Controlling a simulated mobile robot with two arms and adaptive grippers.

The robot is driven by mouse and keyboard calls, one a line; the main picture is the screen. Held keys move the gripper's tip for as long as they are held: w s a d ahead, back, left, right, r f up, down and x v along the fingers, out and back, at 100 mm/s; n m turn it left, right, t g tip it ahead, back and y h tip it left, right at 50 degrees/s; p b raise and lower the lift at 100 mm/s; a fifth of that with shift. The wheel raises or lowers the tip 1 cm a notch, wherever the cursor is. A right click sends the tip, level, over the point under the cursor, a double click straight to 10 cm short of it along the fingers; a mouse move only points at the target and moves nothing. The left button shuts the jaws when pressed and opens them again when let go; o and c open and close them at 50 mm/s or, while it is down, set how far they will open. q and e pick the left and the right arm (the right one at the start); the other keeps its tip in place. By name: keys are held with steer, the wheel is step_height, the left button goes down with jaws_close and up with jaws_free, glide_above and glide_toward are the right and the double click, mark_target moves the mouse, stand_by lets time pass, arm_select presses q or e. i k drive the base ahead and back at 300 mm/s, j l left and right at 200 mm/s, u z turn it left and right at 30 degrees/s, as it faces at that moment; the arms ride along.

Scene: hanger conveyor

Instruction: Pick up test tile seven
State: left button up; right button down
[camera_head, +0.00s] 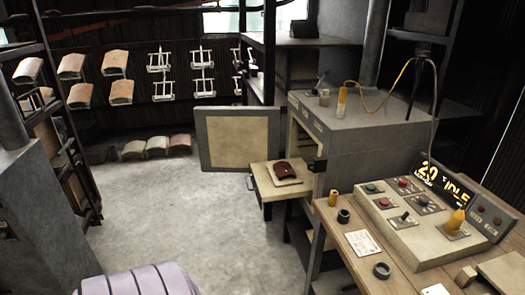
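A dark red-brown curved tile (285,170) lies on the pale pull-out shelf (266,187) at the front of a grey cabinet. Several curved tiles in beige and orange-brown tones, such as a hanging tile (115,63), hang in rows on the rack at the back left. Three more tiles (157,146) sit low below the rack. I can read no number on any tile, so I cannot tell which is test tile seven. Neither of my grippers is in view.
A grey cabinet (360,130) stands right of centre, its square door panel (238,139) swung open. A control panel (415,210) with an IDLE display (446,183) sits on a wooden bench (335,235). Empty white hangers (202,72) hang behind.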

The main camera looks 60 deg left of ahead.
mark_target(281, 169)
steer(key=u, duration=1.65)
steer(key=i+j+z, duration=0.15)
steer(key=z, duration=0.25)
steer(key=i+j+z, duration=0.15)
steer(key=z, duration=0.25)
steer(key=i+j+z, duration=0.15)
steer(key=z, duration=0.25)
steer(key=i+j+z, duration=0.15)
steer(key=j, duration=0.5)
steer(key=i+j+z, duration=0.15)
steer(key=j, duration=0.5)
steer(key=i+j+z, duration=0.15)
steer(key=j, duration=0.5)
steer(key=j+z, duration=0.15)
steer(key=j, duration=0.55)
steer(key=i, duration=0.05)
